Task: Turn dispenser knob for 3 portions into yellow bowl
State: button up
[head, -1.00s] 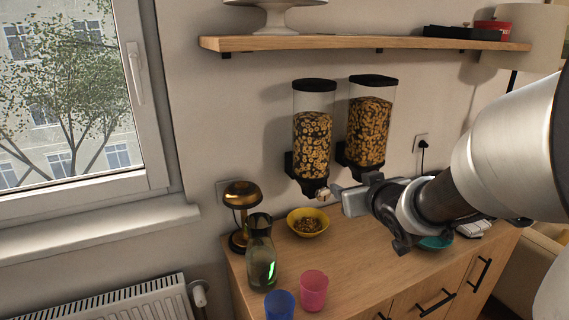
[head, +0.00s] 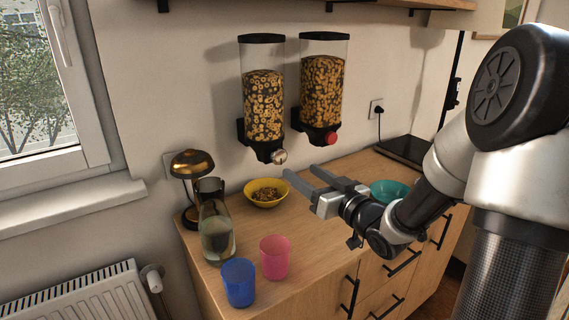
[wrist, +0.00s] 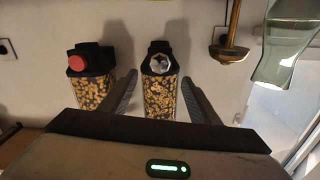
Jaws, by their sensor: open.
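Two wall dispensers hold ring cereal. The left dispenser (head: 263,100) has a pale metallic knob (head: 279,156), and the right dispenser (head: 321,90) has a red knob (head: 330,138). The yellow bowl (head: 265,199) stands on the counter below the left dispenser with some cereal in it. My gripper (head: 304,177) is open and empty, in front of and slightly below the pale knob, apart from it. In the wrist view, upside down, the pale knob (wrist: 160,64) shows between and beyond my fingers (wrist: 161,92), and the red knob (wrist: 76,63) is to the left.
A brass lamp (head: 191,166) and a glass carafe (head: 216,234) stand left of the yellow bowl. Blue (head: 239,283) and pink (head: 274,257) cups stand in front. A teal bowl (head: 390,190) is partly behind my arm. A black flat appliance (head: 404,150) lies at the right.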

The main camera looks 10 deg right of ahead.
aim_at(282, 158)
jog(key=b+x, duration=0.1)
jog(key=x, duration=0.8)
jog(key=shift+w+a, duration=0.1)
jog(key=shift+w, duration=0.15)
jog(key=c, duration=1.1)
jog(key=shift+o, duration=0.2)
jog(key=m+p, duration=0.1)
jog(key=p, duration=0.1)
jog(key=m+p, duration=0.2)
jog(key=shift+r+m, duration=0.2)
jog(key=shift+m, duration=0.1)
jog(key=m+p, duration=0.4)
jog(key=m, duration=0.1)
jog(key=shift+p, duration=0.35)
jog(key=m+p, duration=0.3)
jog(key=m, duration=0.2)
jog(key=shift+f, duration=0.1)
jog(key=m+p, duration=0.2)
jog(key=m, duration=0.2)
jog(key=shift+f+m+p, duration=0.15)
jog(key=shift+m+p, duration=0.2)
jog(key=shift+m, duration=0.05)
